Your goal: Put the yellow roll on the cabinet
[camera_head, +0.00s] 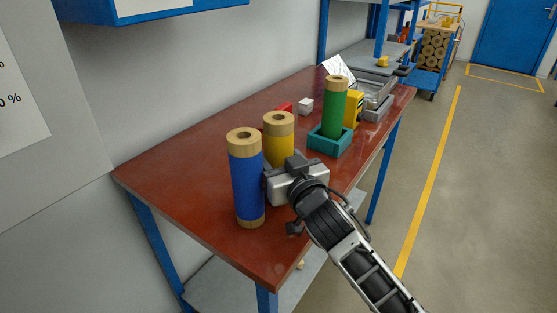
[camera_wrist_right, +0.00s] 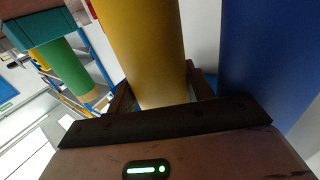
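The yellow roll (camera_head: 279,148) has a tan end cap and stands upright on the red-brown table, just behind the blue roll (camera_head: 246,180). Its lower part is hidden by my right gripper (camera_head: 268,174), which reaches in from the right. In the right wrist view the yellow roll (camera_wrist_right: 145,45) is between the two dark fingers (camera_wrist_right: 160,95), close to both. I cannot tell whether they press on it. The blue roll also fills the right side of that view (camera_wrist_right: 265,60). My left gripper is out of view. No cabinet is clearly identifiable.
A green roll (camera_head: 334,105) stands in a teal tray (camera_head: 330,146) behind my gripper. A white box (camera_head: 306,106), a yellow bin (camera_head: 353,110) and grey trays (camera_head: 376,108) lie farther back. The table's front left (camera_head: 170,175) is clear.

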